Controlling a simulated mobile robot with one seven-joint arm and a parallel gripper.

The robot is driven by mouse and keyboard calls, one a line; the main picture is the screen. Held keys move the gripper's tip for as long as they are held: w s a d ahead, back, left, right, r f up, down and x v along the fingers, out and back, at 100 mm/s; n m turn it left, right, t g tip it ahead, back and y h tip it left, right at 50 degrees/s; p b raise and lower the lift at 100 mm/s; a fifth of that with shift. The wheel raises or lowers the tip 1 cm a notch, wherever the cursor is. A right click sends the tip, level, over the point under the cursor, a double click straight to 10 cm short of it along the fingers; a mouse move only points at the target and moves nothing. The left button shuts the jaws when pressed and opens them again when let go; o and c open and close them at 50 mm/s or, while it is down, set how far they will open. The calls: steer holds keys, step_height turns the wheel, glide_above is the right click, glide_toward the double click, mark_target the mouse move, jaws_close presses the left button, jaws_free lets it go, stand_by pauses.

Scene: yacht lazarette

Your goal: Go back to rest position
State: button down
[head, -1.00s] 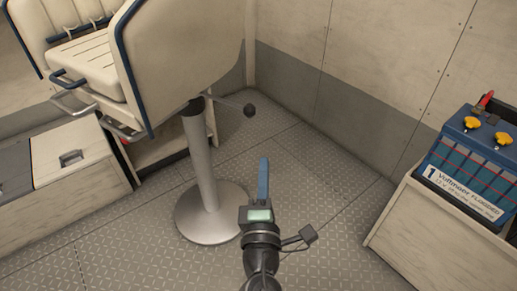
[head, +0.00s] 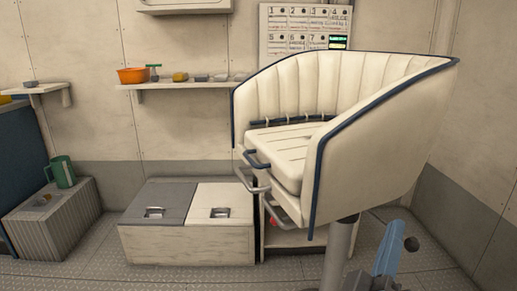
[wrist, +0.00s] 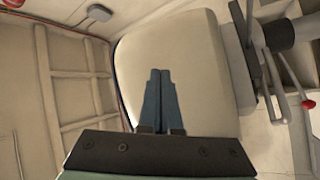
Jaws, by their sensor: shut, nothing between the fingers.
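My gripper (wrist: 159,75) shows in the wrist view with its two blue-grey fingers together and nothing between them. In the head view my gripper (head: 386,252) is at the lower right, in front of the chair's pedestal area. A cream helm chair (head: 345,110) with dark blue trim stands on a grey pedestal (head: 338,255) just left of and above my gripper. I cannot tell how far the fingers are from the chair.
A low two-lid locker (head: 188,240) stands left of the chair. A ribbed box (head: 50,220) carries a green mug (head: 62,171). A wall shelf (head: 190,85) holds an orange bowl (head: 132,75) and small items. Bare floor (head: 130,279) shows in front.

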steer(key=s+a+r+m+t+y, duration=0.1)
steer(key=a+r+m+t+y, duration=0.15)
steer(key=a+r, duration=0.5)
steer(key=s+a+r+m+t+y, duration=0.1)
steer(key=a+r+m+t+y, duration=0.2)
steer(key=r, duration=0.8)
steer(key=s+a+r+n+t+y, duration=0.1)
steer(key=s+a+r+t+y, duration=0.1)
steer(key=s+a+r+y, duration=0.3)
steer(key=s+a+r+n+t+y, duration=0.1)
steer(key=s+a+r+t+y, duration=0.25)
steer(key=a+r, duration=0.35)
step_height(320, 180, up, 35)
steer(key=w+g+p, duration=0.1)
steer(key=p, duration=3.6)
steer(key=shift+w+d+r+m+h, duration=0.2)
steer(key=shift+w+m+h, duration=0.1)
steer(key=shift+m+h, duration=0.1)
